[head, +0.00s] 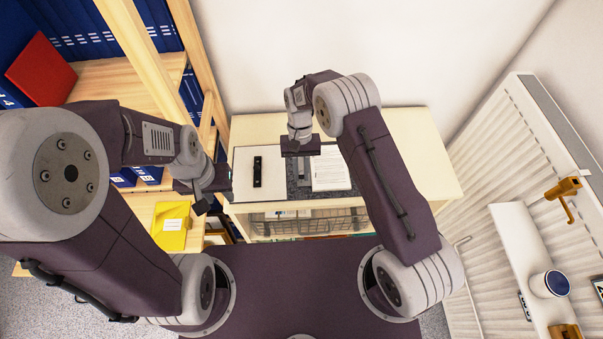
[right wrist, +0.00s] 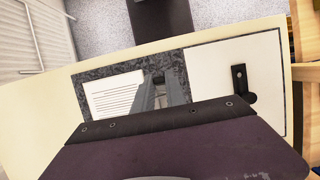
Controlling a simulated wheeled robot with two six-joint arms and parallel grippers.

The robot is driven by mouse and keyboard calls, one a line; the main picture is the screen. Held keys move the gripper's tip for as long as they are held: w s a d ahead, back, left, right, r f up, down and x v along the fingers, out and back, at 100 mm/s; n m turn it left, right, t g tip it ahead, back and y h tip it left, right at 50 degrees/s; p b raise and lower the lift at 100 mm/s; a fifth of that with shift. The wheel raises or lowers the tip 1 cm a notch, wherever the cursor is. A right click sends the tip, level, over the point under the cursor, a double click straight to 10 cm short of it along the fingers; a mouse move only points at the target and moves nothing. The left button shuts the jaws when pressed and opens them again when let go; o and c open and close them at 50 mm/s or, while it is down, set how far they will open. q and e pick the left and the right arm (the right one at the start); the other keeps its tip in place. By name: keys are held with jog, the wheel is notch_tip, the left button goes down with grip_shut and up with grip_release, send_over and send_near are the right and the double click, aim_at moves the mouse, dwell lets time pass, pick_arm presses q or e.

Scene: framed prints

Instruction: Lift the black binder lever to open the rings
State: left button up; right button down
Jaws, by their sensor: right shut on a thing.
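An open binder with a dark marbled edge (head: 293,190) lies on the pale cabinet top. A white printed sheet stack (head: 330,168) covers its right side. My right gripper (head: 303,168) is above the middle of the binder, pointing down. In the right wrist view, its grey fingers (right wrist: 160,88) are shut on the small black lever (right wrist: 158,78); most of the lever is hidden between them. The rings are hidden, so I cannot tell if they are open. My left gripper (head: 203,205) is off the cabinet's left edge, apart from the binder; its jaw gap is unclear.
A black piece (head: 258,171) lies on the white panel left of the binder's spine. A yellow folder (head: 171,225) is on the lower shelf at left, and a red folder (head: 41,69) higher up. A radiator (head: 500,150) stands at right. The cabinet top (head: 425,150) is clear at right.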

dwell(0.3)
jog(key=c, duration=1.4)
grip_release()
jog(key=shift+w, duration=0.1)
jog(key=shift+o, duration=0.2)
jog(key=b+v, duration=0.1)
jog(key=v, duration=0.8)
